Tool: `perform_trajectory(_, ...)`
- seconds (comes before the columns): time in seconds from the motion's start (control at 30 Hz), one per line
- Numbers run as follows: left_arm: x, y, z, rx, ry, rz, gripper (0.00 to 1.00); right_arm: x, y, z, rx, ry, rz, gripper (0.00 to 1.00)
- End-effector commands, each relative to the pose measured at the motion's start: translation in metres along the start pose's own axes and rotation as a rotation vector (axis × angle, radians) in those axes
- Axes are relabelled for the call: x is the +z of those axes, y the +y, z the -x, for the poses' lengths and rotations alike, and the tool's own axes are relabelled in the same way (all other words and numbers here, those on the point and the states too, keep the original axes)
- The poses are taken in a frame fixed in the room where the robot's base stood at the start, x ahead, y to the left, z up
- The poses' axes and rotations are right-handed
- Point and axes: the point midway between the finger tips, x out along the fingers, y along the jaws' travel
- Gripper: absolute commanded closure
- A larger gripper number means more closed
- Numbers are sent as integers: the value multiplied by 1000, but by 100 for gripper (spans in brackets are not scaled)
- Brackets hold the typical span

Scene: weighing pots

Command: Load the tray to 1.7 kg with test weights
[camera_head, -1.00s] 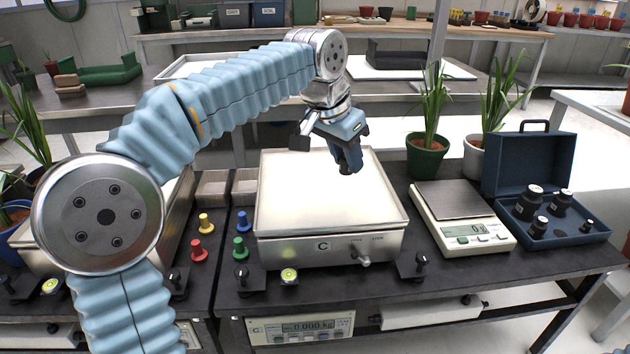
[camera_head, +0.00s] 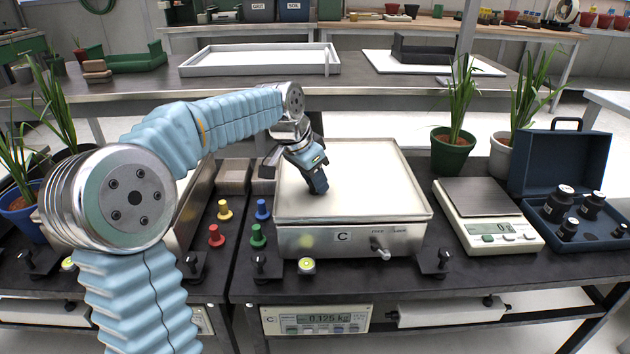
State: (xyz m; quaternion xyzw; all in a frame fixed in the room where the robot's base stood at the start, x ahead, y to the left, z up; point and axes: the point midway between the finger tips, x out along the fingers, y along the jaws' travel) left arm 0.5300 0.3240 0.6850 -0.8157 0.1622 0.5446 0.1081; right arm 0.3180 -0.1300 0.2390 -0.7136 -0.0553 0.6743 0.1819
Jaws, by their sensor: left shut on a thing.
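The scale marked C has a broad pale tray (camera_head: 375,190) in a metal frame. Its display (camera_head: 330,319) below the bench top reads 0.125 kg. My left gripper (camera_head: 317,187) points down at the left part of this tray, at or just above its surface. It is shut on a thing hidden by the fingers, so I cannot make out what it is. Black test weights (camera_head: 591,205) of several sizes stand in the open blue case (camera_head: 552,236) at the right. My right gripper is not in view.
A small bench scale (camera_head: 487,240) stands between tray and case. Yellow, blue, red and green knobbed pieces (camera_head: 216,236) stand left of the tray. Potted plants (camera_head: 452,150) stand behind the small scale. Most of the tray is bare.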

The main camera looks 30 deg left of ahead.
Motion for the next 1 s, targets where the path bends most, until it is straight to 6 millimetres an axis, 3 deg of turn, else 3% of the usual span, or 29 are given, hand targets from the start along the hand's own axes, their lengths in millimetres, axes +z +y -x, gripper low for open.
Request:
perform_trajectory(0.23, 0, 0, -1, 0, 0, 0, 100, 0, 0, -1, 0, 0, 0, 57)
perform_trajectory(0.27, 0, 0, -1, 0, -1, 0, 68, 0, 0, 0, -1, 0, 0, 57)
perform_trajectory(0.4, 0, 0, -1, 0, -1, 0, 46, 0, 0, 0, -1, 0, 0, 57)
perform_trajectory(0.77, -1, 0, 5, 0, 0, 0, 45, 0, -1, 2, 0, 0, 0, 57)
perform_trajectory(1.0, -2, 0, 53, -2, 4, 0, 45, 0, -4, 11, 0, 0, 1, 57)
